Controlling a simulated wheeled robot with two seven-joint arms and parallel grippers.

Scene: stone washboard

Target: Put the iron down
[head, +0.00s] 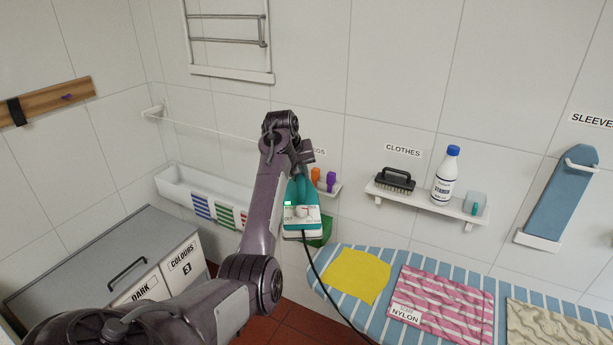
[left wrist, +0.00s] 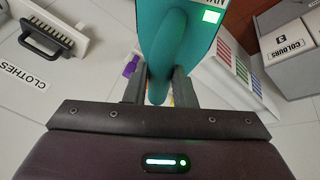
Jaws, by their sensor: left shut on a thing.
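The iron (head: 301,212) is teal and white with a dial, a green light and a black cord hanging from it. In the head view it is held in the air beside the left end of the ironing board (head: 375,321), near the wall. My left gripper (head: 300,162) is shut on its handle. In the left wrist view the teal handle of the iron (left wrist: 165,50) sits between the two fingers of my left gripper (left wrist: 160,85). Its underside is hidden. My right gripper is in neither view.
The blue-striped board carries a yellow cloth (head: 357,274), a pink cloth labelled NYLON (head: 440,303) and a beige cloth (head: 560,328). A wall shelf (head: 425,203) holds a brush (head: 395,180) and a white bottle (head: 446,178). A grey hamper (head: 110,260) stands left.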

